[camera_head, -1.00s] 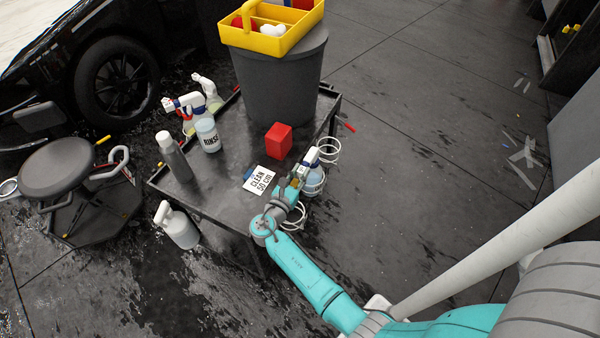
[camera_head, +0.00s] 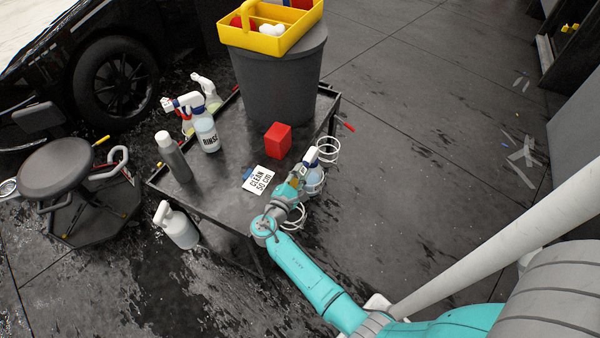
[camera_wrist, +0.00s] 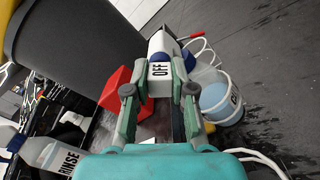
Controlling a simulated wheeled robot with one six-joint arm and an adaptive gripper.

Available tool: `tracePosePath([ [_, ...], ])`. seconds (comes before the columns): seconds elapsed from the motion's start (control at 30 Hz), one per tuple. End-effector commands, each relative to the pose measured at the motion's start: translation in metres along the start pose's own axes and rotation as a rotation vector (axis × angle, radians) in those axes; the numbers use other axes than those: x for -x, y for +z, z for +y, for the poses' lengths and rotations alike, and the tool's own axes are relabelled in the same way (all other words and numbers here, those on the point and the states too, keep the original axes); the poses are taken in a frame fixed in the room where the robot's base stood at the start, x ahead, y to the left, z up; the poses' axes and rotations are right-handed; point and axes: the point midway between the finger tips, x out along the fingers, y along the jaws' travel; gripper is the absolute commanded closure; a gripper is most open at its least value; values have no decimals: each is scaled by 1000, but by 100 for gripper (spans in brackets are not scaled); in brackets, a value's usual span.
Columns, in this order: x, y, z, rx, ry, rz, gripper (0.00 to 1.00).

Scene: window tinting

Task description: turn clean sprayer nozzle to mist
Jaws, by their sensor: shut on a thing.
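The clean sprayer (camera_head: 314,180) sits upright in a white wire ring at the cart's right edge. Its white and blue head (camera_head: 311,156) shows above my gripper. In the wrist view, the nozzle (camera_wrist: 158,70) faces me with the word OFF on it, read sideways. My gripper (camera_wrist: 160,82) has one finger on each side of the nozzle and is shut on it. The sprayer's pale blue bottle (camera_wrist: 214,96) shows to the right, its label mostly cut off. In the head view, my gripper (camera_head: 294,183) partly covers the bottle.
A red block (camera_head: 278,140), a CLEAN 50 cm card (camera_head: 258,180) and a grey bucket (camera_head: 275,85) stand close by on the black cart (camera_head: 225,200). The RINSE sprayer (camera_head: 206,135) and a grey bottle (camera_head: 174,158) are further left.

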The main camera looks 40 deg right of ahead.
Motion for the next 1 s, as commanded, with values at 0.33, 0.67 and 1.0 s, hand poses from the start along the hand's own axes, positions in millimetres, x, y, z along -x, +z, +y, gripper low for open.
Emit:
tracePosePath([
  [0.33, 0, 0, -2, -326, 0, 0, 100],
  [0.67, 0, -1, -4, -611, -1, 0, 100],
  [1.0, 0, -2, -4, -793, -1, 0, 100],
])
